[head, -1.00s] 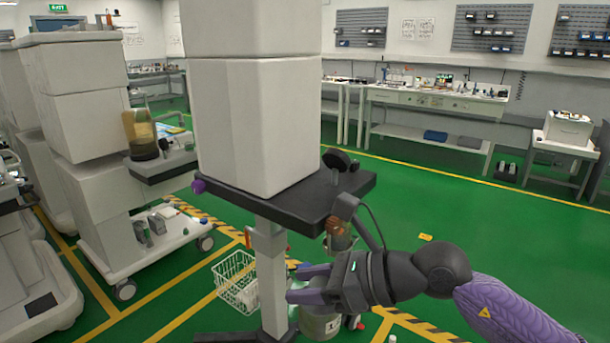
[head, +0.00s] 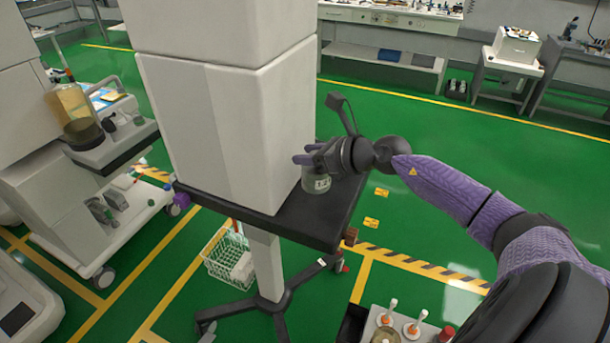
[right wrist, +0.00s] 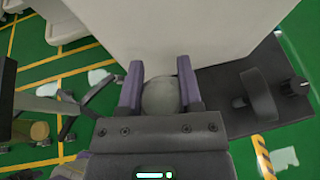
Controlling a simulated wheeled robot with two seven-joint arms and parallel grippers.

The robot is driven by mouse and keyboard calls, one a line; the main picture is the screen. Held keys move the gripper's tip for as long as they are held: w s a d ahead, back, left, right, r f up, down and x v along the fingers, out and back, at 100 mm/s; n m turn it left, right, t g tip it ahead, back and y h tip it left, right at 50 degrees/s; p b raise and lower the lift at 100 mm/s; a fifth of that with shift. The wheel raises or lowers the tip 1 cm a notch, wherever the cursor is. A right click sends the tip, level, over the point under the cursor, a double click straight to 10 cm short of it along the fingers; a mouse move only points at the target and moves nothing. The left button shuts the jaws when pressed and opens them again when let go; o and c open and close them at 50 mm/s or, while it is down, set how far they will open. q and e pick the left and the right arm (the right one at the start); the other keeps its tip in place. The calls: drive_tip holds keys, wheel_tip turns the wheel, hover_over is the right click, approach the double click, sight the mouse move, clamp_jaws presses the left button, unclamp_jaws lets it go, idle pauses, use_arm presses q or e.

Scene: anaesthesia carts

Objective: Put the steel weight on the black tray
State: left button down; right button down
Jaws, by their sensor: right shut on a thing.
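My right gripper (head: 308,160) is shut on the steel weight (head: 318,183), a grey cylinder with a pale number label. The weight is upright over the black tray (head: 290,225), close beside the tall white block. Whether its base touches the tray cannot be told. In the right wrist view the weight (right wrist: 160,97) sits between the two purple fingers of the gripper (right wrist: 160,80). The black tray (right wrist: 218,85) extends to the right there. My left gripper is not in view.
The tall white block (head: 225,130) fills much of the tray. A dark round object (right wrist: 260,92) stands on the tray's free part. A white basket (head: 228,262) is below on the stand. A cart (head: 60,190) stands at left; green floor is open at right.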

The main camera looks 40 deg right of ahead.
sight(309, 185)
wheel_tip(309, 185, down, 8)
drive_tip(key=b, duration=0.2)
drive_tip(key=shift+s+r+b, duration=0.1)
drive_tip(key=shift+b, duration=0.3)
drive_tip(key=shift+f, duration=0.3)
drive_tip(key=shift+r, duration=0.1)
drive_tip(key=shift+c, duration=1.8)
unclamp_jaws()
drive_tip(key=shift+s+a+f, duration=0.1)
drive_tip(key=shift+f, duration=0.1)
drive_tip(key=shift+o, duration=0.5)
